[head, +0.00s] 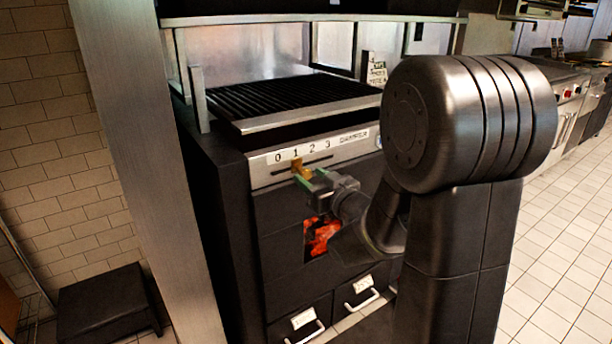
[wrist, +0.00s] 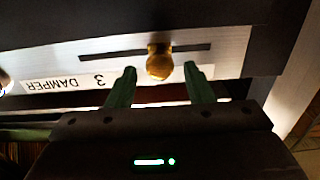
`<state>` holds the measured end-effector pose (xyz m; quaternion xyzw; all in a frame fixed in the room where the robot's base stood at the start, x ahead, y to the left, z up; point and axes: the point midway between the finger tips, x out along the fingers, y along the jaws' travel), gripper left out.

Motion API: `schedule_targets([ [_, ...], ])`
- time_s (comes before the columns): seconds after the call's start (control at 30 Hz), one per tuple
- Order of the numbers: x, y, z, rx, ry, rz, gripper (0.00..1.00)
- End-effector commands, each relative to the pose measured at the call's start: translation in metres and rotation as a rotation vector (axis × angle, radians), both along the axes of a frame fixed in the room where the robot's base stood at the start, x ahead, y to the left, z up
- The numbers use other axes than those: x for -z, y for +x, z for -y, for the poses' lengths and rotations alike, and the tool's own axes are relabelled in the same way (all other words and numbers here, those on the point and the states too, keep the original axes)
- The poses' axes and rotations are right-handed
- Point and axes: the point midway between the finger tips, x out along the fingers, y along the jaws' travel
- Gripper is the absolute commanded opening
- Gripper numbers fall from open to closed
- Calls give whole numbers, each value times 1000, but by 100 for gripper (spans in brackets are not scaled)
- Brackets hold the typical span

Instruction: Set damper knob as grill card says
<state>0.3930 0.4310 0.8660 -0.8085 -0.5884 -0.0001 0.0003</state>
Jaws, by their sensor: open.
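The brass damper knob (head: 297,165) sits in a horizontal slot on the grill's front plate (head: 262,177). In the head view it stands about under the 1 of the scale 0 to 3. In the wrist view, which shows the plate upside down, the knob (wrist: 159,62) is between my two green fingertips, with a gap on each side. My gripper (head: 303,178) is open around the knob; it also shows in the wrist view (wrist: 160,72). The grill card (head: 377,72) stands at the back right of the grill, partly hidden by my arm; its writing is too small to read.
The black grill grate (head: 285,95) with a steel front ledge (head: 310,115) lies above the plate. Below are a glowing fire opening (head: 320,236) and labelled drawers with handles (head: 305,322). A steel post (head: 140,150) stands left. Tiled floor (head: 560,240) is clear at right.

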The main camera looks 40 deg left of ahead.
Motion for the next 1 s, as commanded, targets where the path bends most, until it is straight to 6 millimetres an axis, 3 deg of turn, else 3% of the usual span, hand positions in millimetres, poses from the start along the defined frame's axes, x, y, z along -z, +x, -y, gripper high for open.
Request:
schedule_targets([
  [0.2,0,8,-25,0,-1,1,47],
  [0.57,0,10,-30,0,-1,0,47],
  [0.83,0,10,-30,0,-1,0,0],
  [1.0,0,13,-29,2,-1,1,0],
])
